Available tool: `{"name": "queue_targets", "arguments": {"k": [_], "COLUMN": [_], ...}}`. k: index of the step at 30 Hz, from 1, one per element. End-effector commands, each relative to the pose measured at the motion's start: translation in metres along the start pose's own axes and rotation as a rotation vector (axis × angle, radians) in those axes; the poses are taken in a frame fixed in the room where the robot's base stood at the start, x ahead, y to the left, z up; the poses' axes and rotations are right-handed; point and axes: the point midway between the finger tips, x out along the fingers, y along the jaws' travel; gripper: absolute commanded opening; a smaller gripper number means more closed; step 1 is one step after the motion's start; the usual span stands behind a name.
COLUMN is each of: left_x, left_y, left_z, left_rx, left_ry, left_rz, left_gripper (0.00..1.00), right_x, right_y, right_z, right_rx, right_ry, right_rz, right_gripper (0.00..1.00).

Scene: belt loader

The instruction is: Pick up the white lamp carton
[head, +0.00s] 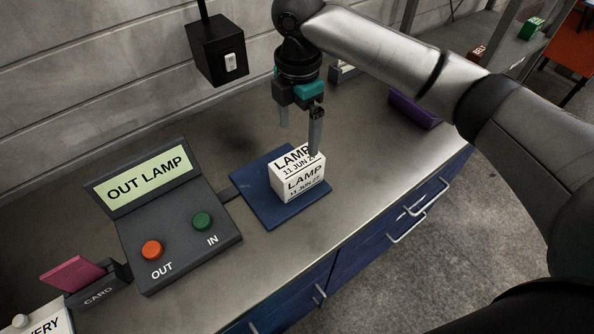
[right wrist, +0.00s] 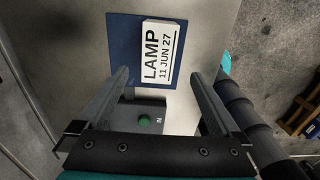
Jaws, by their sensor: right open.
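The white lamp carton (head: 298,177), printed "LAMP 11 JUN 27", sits on a blue mat (head: 258,203) on the counter. It also shows in the right wrist view (right wrist: 159,53), lying on the blue mat (right wrist: 123,40) beyond the fingertips. My right gripper (head: 299,138) is open and empty, pointing down above the carton. In the head view one finger overlaps the carton's back edge; I cannot tell whether it touches. In the right wrist view the open fingers (right wrist: 160,78) stand apart with nothing between them. My left gripper is not in view.
A dark console (head: 180,225) reading "OUT LAMP", with an orange and a green button, stands left of the mat. A card holder (head: 98,284) is at the lower left. A black box (head: 216,50) hangs behind. A purple item (head: 414,108) lies at the right.

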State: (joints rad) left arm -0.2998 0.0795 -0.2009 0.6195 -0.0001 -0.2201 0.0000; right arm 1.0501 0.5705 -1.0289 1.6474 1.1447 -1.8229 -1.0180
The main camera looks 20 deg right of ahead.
Motion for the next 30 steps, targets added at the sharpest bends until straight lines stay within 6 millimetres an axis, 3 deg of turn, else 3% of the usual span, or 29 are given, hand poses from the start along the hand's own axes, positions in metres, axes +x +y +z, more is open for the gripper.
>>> {"name": "queue_targets", "arguments": {"k": [12, 20, 30], "left_x": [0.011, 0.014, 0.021], "left_y": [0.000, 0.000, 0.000], "left_z": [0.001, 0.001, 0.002], "left_rx": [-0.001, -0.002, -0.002], "left_ry": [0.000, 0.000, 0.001], "left_rz": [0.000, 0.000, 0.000], "left_gripper": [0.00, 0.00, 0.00], "right_x": [0.081, 0.101, 0.146], "right_y": [-0.001, 0.001, 0.002], "right_z": [0.000, 0.000, -0.001], "right_rx": [0.002, 0.001, 0.001], "right_ry": [0.000, 0.000, -0.001], "right_rz": [-0.003, 0.000, 0.000], "right_gripper": [1.00, 1.00, 1.00]}}
